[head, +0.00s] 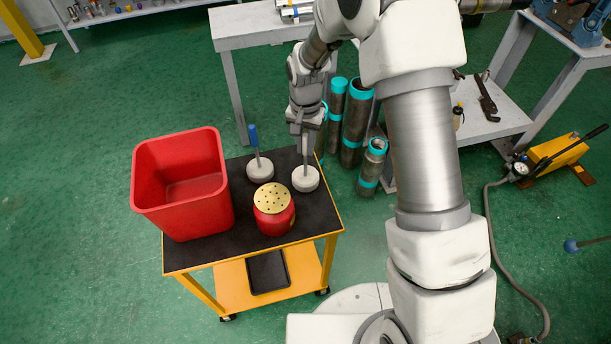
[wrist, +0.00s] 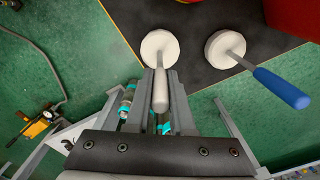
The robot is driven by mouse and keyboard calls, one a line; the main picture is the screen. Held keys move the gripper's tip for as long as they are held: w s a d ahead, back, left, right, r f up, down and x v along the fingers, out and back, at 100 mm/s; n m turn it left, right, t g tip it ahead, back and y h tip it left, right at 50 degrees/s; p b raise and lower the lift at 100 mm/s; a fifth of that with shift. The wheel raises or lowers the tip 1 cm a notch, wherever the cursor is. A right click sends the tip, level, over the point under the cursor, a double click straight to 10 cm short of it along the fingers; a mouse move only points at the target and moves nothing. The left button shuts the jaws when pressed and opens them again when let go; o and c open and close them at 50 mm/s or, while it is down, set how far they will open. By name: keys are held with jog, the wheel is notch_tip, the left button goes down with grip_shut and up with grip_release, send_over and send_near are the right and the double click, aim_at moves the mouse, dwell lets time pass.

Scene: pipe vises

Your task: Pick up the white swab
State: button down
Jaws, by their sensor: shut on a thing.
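The white swab has a round white pad (head: 305,180) and a pale upright handle, at the right side of the black cart top. In the wrist view the pad (wrist: 160,44) lies just beyond my fingertips. My gripper (head: 304,130) comes down from above and is shut on the handle, with one finger on each side. I cannot tell whether the pad touches the cart top. A second swab with a blue handle (head: 253,136) stands upright to its left, apart from it. It also shows at the right in the wrist view (wrist: 225,48).
A red bin (head: 183,205) stands on the left of the yellow-framed cart (head: 215,252). A red can with a perforated gold lid (head: 273,205) stands close in front of the swabs. Several pipes with teal bands (head: 356,120) stand on the floor behind, right of the cart.

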notch_tip(320, 180, up, 10)
jog(key=shift+p, duration=0.45)
jog(key=shift+r, duration=0.15)
dwell(1.1)
